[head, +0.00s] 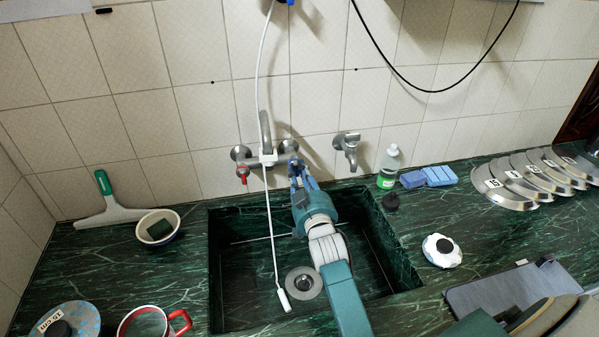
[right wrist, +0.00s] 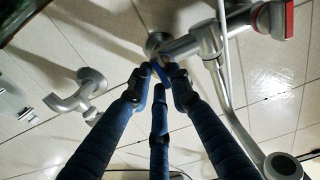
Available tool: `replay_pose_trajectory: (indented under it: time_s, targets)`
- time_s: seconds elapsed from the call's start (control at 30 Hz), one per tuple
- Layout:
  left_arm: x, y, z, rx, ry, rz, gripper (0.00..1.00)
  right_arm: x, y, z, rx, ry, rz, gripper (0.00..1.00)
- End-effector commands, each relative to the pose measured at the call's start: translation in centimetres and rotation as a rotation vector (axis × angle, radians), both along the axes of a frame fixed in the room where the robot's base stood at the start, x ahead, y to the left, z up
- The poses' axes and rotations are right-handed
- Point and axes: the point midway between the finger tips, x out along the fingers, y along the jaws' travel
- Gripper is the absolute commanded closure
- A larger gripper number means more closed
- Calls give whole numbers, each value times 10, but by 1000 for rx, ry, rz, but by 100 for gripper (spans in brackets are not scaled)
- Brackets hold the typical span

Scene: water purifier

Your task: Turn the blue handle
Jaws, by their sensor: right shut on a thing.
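The blue handle shows as a small blue piece between the fingertips in the right wrist view (right wrist: 160,72). It sits on the right side of the wall-mounted mixer tap (head: 266,155), and in the head view the gripper mostly covers it. My right gripper (head: 297,168) reaches over the sink and is shut on the blue handle. Its blue fingers (right wrist: 158,88) meet around the handle in the right wrist view. The tap's red handle (head: 242,173) is on the left side and also shows in the right wrist view (right wrist: 289,18). My left gripper is not in view.
A white hose (head: 265,60) hangs over the tap into the sink (head: 235,285). A second wall tap (head: 347,147) is close on the right. A bottle (head: 389,165), blue sponges (head: 430,177) and several metal lids (head: 500,185) stand right of the sink.

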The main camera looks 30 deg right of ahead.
Motion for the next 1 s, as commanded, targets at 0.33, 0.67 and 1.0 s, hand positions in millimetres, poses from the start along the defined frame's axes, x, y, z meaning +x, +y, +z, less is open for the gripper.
replay_pose_trajectory:
  time_s: [0.33,0.67,1.0]
  targets:
    - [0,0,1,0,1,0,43,0,0,0,57,-15,0,100]
    - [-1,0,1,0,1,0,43,0,0,0,59,-15,0,100]
    - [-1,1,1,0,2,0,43,0,0,0,56,-15,0,61]
